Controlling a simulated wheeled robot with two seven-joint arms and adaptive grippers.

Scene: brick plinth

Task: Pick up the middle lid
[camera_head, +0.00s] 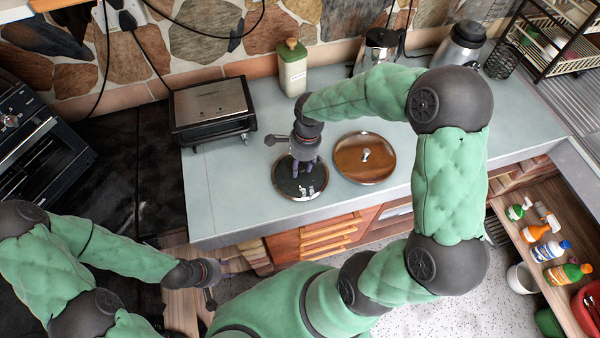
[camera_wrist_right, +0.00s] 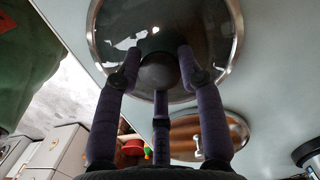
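A round dark glass lid with a metal rim (camera_head: 287,191) appears to lie flat on the counter, near its front edge. A brown lid (camera_head: 350,172) with a pale knob lies just to its right. My right gripper (camera_head: 304,167) points down over the dark lid. In the right wrist view its three fingers (camera_wrist_right: 159,62) are spread around the dark lid's round knob (camera_wrist_right: 158,74); firm contact cannot be made out. The dark lid's rim (camera_wrist_right: 237,35) and the brown lid (camera_wrist_right: 237,128) also show there. My left gripper (camera_head: 209,285) is low at the left, away from the lids, its fingers unclear.
A grill (camera_head: 212,108) stands left on the counter (camera_head: 225,190). A cream bottle (camera_head: 292,70), a moka pot (camera_head: 375,52) and a metal kettle (camera_head: 460,45) stand along the back. A shelf at the right holds several bottles. The counter's front left is clear.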

